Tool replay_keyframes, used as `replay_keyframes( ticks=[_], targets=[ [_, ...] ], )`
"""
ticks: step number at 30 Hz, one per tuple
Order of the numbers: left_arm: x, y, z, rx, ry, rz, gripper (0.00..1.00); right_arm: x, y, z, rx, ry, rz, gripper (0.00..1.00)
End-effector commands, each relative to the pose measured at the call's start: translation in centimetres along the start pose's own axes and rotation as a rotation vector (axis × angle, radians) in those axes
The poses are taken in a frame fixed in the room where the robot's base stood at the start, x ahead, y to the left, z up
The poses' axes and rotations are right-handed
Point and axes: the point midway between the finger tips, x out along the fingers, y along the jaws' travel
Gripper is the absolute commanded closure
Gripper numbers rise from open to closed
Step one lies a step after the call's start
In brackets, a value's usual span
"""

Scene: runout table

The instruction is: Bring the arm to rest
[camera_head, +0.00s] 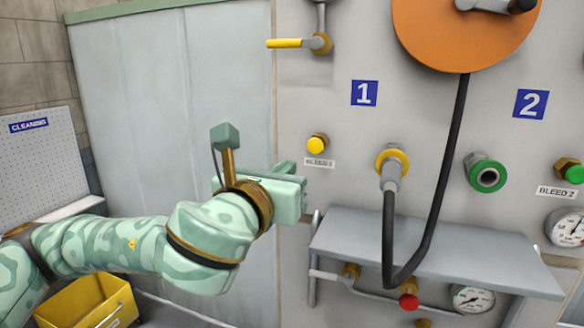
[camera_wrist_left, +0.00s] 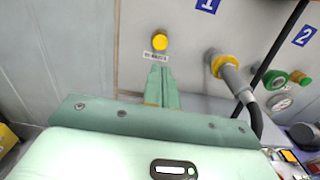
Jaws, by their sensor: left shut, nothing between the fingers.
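My left arm comes in from the left in the head view, with its green left gripper (camera_head: 287,166) in front of the grey panel. The gripper is shut and empty, just left of and below the yellow bleed knob (camera_head: 317,145). In the left wrist view the shut fingers (camera_wrist_left: 158,86) point toward the panel below the yellow knob (camera_wrist_left: 160,41). A gap to the panel cannot be measured from these views. My right gripper is not in view.
A black hose (camera_head: 459,135) hangs from the orange disc (camera_head: 462,28); its end is at the yellow-ringed port 1 (camera_head: 391,160). Green port 2 (camera_head: 487,174) is open. A grey shelf (camera_head: 430,255) juts out below. A yellow bin (camera_head: 88,302) stands lower left.

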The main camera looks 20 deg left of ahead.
Motion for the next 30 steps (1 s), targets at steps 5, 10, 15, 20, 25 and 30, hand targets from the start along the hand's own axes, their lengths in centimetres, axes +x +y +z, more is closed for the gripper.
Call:
replay_keyframes(
  ticks=[5, 10, 15, 20, 25, 30],
  targets=[
    [-0.6, 0.0, 0.0, 0.001, 0.0, 0.001, 1.0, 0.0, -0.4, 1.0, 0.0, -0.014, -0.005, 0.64],
    [-0.6, 0.0, 0.0, 0.0, 0.0, 0.001, 1.0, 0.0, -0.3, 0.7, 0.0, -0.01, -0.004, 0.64],
    [-0.6, 0.0, 0.0, 0.0, 0.0, 0.001, 1.0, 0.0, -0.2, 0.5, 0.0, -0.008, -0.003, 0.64],
    [-0.5, -0.6, -1.1, -0.061, 0.021, -0.016, 1.0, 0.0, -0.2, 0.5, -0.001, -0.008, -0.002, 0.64],
    [-0.9, -2.7, -6.1, -0.413, 0.119, -0.056, 1.0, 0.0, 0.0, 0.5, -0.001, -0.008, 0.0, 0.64],
    [-2.0, -2.8, -13.1, -0.96, 0.243, 0.033, 1.0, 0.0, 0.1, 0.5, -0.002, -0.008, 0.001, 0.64]
  ],
)
